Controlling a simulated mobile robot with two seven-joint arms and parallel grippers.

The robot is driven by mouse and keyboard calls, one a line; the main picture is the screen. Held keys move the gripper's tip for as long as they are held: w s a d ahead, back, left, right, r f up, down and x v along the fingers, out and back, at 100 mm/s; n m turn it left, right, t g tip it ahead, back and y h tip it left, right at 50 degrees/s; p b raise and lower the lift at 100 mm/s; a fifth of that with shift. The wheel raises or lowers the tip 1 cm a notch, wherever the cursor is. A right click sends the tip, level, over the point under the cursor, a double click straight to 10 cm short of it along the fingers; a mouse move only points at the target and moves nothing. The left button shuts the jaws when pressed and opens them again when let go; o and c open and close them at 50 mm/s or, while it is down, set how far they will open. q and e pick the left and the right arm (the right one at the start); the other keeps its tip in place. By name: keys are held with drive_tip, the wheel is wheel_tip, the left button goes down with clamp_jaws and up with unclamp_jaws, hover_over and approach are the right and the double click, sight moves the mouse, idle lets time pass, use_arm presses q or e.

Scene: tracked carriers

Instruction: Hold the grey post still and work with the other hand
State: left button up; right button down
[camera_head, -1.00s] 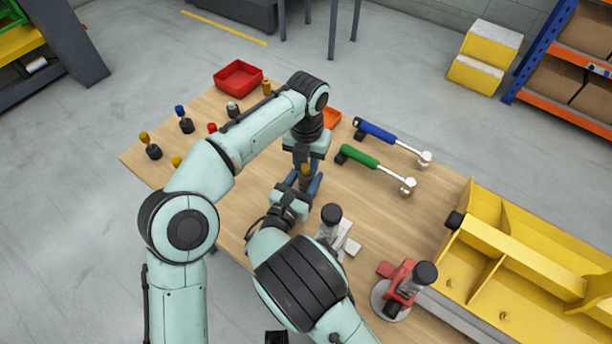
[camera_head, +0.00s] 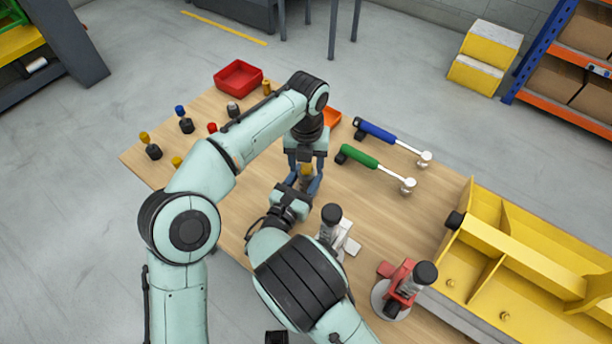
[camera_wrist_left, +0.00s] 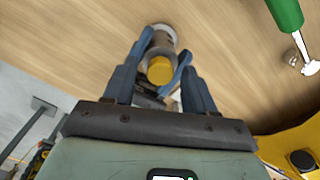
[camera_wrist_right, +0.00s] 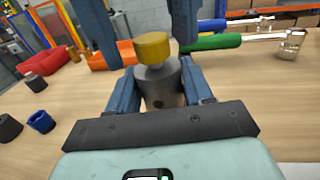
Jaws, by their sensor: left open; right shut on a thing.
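The grey post (camera_wrist_right: 158,84) stands upright on the table with a yellow cap (camera_wrist_right: 152,47) at its top. My right gripper (camera_head: 297,188) is shut on the post from the side; its blue fingers show on both sides of the post in the right wrist view. My left gripper (camera_head: 306,175) comes from above, open, with a finger on either side of the yellow cap. In the left wrist view the cap (camera_wrist_left: 160,70) shows between the fingers. The post is mostly hidden by my grippers in the head view.
A green-handled tool (camera_head: 360,156) and a blue-handled tool (camera_head: 377,131) lie to the right. Several capped pegs, such as a blue-topped one (camera_head: 184,120), stand at left. A red tray (camera_head: 238,77) is behind. A white stand (camera_head: 348,246), a red device (camera_head: 397,288) and a yellow bin (camera_head: 487,240) are at right.

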use_arm(q)
drive_tip(key=n, duration=0.7)
drive_tip(key=shift+n, duration=0.4)
drive_tip(key=n, duration=1.7)
drive_tip(key=shift+n, duration=0.4)
